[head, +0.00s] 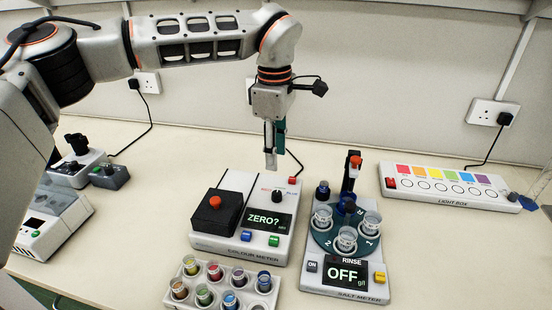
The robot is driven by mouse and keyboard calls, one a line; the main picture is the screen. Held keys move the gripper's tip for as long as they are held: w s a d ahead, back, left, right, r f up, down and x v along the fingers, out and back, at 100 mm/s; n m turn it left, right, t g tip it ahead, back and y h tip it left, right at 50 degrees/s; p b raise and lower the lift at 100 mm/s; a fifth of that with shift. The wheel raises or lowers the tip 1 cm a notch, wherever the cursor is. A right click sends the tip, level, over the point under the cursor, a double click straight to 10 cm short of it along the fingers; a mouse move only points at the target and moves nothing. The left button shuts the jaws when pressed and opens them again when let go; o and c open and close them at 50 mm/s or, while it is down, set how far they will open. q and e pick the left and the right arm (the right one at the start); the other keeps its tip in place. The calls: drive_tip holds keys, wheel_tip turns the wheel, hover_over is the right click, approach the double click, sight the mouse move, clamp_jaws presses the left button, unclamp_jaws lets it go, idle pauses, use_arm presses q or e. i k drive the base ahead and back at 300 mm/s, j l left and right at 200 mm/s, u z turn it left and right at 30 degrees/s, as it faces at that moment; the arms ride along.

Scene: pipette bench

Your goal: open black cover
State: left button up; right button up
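The black cover (231,197) lies flat and closed on the left part of the white colour meter (203,242). A round orange-red knob (215,202) stands on its top. The meter's display (267,221) reads "ZERO?". My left gripper (272,160) points down above the back right edge of the colour meter, clear of the cover and not touching it. Its fingers look close together from this side, and I cannot tell whether they are open or shut. I see nothing held between them. My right gripper is out of view.
A salt meter (345,290) with a carousel of cups and "OFF" on its screen stands right of the colour meter. A rack (190,306) of coloured vials stands in front. A light box (450,192) is at the back right; other devices (50,222) stand at left.

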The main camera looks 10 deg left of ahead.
sight(224, 207)
drive_tip(key=k, duration=1)
